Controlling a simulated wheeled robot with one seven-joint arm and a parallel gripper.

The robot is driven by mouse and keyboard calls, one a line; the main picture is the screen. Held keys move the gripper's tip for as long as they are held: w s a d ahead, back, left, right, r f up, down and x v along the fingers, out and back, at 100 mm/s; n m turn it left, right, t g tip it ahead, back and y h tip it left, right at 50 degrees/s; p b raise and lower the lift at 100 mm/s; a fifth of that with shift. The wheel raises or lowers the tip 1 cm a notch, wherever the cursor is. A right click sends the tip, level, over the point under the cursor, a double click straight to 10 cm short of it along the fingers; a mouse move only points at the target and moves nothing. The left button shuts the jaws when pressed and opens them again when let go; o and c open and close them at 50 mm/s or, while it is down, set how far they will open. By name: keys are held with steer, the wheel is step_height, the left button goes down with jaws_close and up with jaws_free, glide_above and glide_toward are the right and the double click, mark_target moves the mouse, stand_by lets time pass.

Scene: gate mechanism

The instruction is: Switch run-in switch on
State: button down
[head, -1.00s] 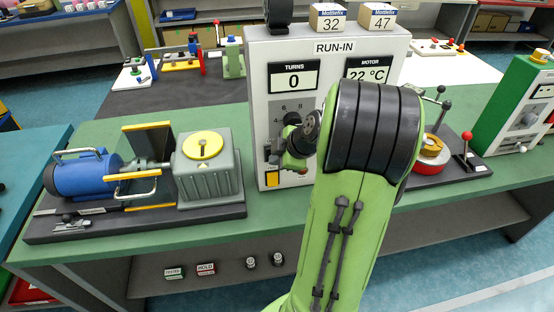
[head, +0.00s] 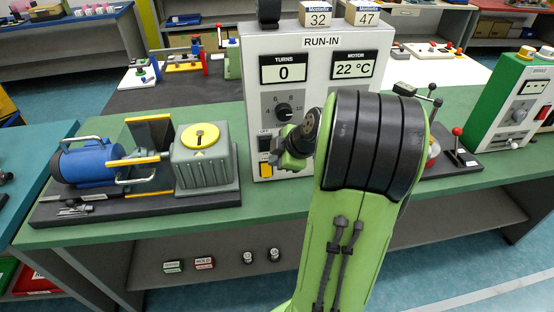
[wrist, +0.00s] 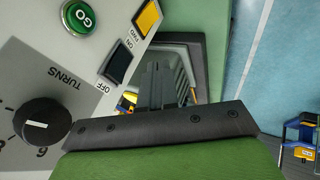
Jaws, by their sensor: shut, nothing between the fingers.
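The RUN-IN cabinet (head: 258,100) stands on the green bench, its white panel facing me. Its black run-in switch (wrist: 118,67) shows in the wrist view between the marks ON and OFF; it also shows in the head view (head: 265,143), below a small OFF label. I cannot tell which way it is set. My gripper (wrist: 163,82) is shut and empty, its fingers beside the switch in the wrist view, apart from it in the picture. In the head view my wrist is in front of the panel, right of the switch, and the fingertips cannot be made out.
A yellow switch (wrist: 147,17) marked FWD, a green GO button (wrist: 82,17) and the black TURNS knob (wrist: 42,122) are close by on the panel. A blue motor with a grey gearbox (head: 203,165) stands left of the cabinet. A lever device (head: 458,155) stands to the right.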

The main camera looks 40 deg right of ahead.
steer(key=p+v, duration=0.1)
steer(key=v, duration=0.6)
steer(key=shift+s+a+f, duration=0.15)
steer(key=shift+s+a, duration=0.2)
steer(key=shift+s, duration=0.15)
steer(key=a+r+m+g, duration=0.1)
steer(key=a+r+m, duration=0.1)
steer(key=a, duration=0.7)
steer(key=s+a+r+m+g+p, duration=0.1)
steer(key=s+a+m, duration=0.7)
steer(key=a, duration=0.5)
steer(key=shift+s+a+r+p, duration=0.2)
steer(key=shift+s+p, duration=0.2)
steer(key=shift+s, duration=0.65)
steer(key=shift+d, duration=0.1)
